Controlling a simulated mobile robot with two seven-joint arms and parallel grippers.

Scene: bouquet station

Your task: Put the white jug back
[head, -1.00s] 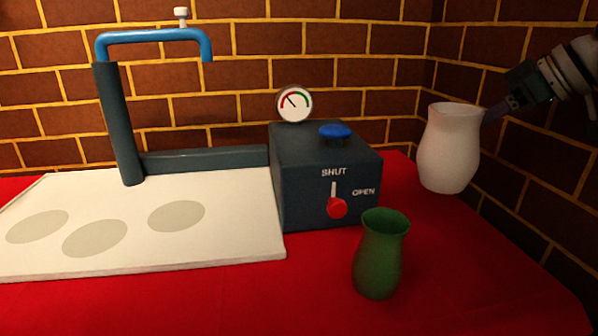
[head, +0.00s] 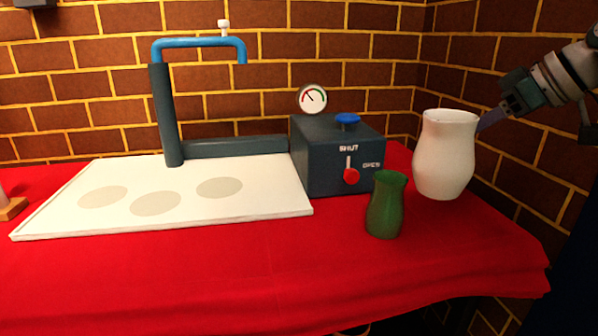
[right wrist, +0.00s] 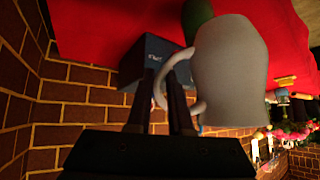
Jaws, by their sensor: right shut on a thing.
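The white jug (head: 445,158) is upright at the right end of the red table, right of the dark blue box. My right gripper (head: 487,121) reaches in from the right and meets the jug's right side. In the right wrist view the jug (right wrist: 232,72) fills the middle, and my right gripper's fingers (right wrist: 166,103) are shut on its looped handle. The jug's base is near the cloth in the head view; I cannot tell whether it touches. My left gripper is not in view.
A green vase (head: 386,207) stands just left of the jug, before the box (head: 310,165) with its red lever at SHUT. A white board (head: 250,208) with three grey discs lies left, below a blue pipe (head: 197,42). Brick walls close the back and right. Front cloth is clear.

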